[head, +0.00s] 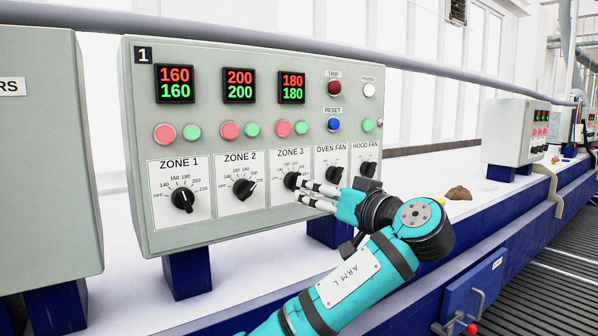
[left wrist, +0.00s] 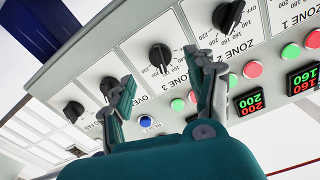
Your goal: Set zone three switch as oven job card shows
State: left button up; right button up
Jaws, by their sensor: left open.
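The zone 3 switch (head: 291,181) is a black rotary knob on the grey oven panel (head: 230,142); its dial has OFF and temperature marks. I cannot tell its exact setting. The zone 3 display (head: 291,87) reads 180 in red above 180 in green. My left gripper (head: 303,192) is open in front of the zone 3 dial, its fingertips partly covering it. In the left wrist view the zone 3 switch (left wrist: 161,57) shows between the two spread fingers (left wrist: 163,70); I see no contact. No job card is recognisable. My right gripper is out of view.
The zone 1 knob (head: 182,200), zone 2 knob (head: 244,187), oven fan knob (head: 335,174) and hood fan knob (head: 368,169) flank it. Push buttons sit above. A brown lump (head: 458,193) lies on the white bench. A second panel (head: 517,131) stands farther right.

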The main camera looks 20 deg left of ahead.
aim_at(295, 182)
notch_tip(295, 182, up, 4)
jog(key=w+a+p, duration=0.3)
pick_arm(q)
jog(key=x, duration=0.6)
jog(key=shift+w+a, duration=0.25)
jog(key=shift+a, duration=0.1)
jog(key=c, duration=1.1)
jog(key=shift+d+n+b, duration=0.1)
jog(key=shift+n+b, duration=2.9)
jog(key=shift+b, duration=2.3)
jog(key=shift+c, duration=0.2)
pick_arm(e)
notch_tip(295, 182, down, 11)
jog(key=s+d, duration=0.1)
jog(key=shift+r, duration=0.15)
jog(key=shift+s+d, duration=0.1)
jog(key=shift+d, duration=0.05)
